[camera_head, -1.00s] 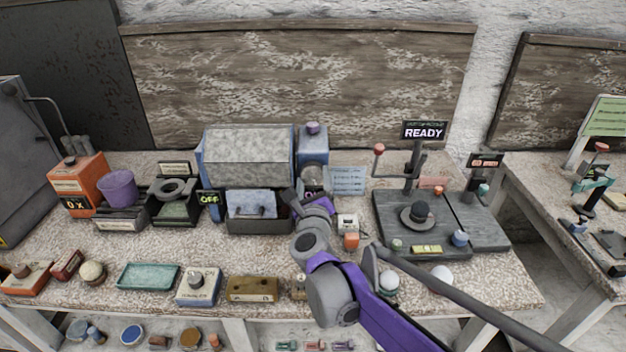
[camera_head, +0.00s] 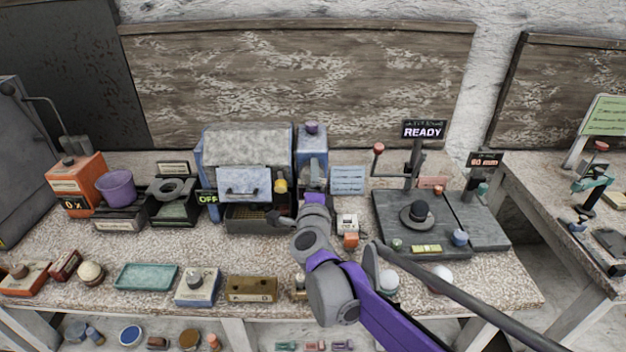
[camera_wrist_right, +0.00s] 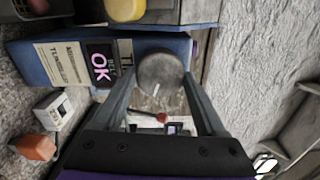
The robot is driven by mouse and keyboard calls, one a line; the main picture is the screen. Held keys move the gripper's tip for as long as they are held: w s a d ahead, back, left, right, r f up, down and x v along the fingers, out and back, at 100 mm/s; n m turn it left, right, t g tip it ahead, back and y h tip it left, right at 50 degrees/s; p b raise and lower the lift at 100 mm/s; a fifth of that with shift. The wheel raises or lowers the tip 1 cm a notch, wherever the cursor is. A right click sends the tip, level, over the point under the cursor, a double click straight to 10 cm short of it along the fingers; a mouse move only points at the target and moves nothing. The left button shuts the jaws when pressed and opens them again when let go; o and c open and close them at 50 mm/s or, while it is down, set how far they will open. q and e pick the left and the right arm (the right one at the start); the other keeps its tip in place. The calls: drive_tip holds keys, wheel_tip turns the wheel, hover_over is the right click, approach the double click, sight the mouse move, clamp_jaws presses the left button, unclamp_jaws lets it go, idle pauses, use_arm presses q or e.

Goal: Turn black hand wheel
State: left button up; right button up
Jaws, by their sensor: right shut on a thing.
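A round dark grey hand wheel (camera_wrist_right: 160,72) sits on the blue machine (camera_wrist_right: 60,60) in the right wrist view. My right gripper (camera_wrist_right: 158,85) has one finger on each side of it and is shut on it. In the head view my right gripper (camera_head: 312,198) is at the front of the blue column (camera_head: 312,145), and my wrist hides the wheel there. A display beside the wheel in the wrist view reads OK.
A grey hooded box (camera_head: 247,145) with a blue front panel (camera_head: 244,185) and a sign reading OFF stands left of my gripper. A small white box (camera_head: 347,222) and an orange block (camera_head: 351,241) are close on the right. A press (camera_head: 405,235) reading READY stands further right.

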drive_tip(key=n+b, duration=0.1)
drive_tip(key=n, duration=0.9)
drive_tip(key=n+b, duration=0.1)
drive_tip(key=n, duration=1)
drive_tip(key=shift+a+r, duration=0.1)
drive_tip(key=shift+a, duration=0.1)
drive_tip(key=shift+n, duration=0.3)
drive_tip(key=o, duration=1.1)
drive_tip(key=shift+s, duration=0.1)
drive_tip(key=s, duration=1)
drive_tip(key=shift+s, duration=0.3)
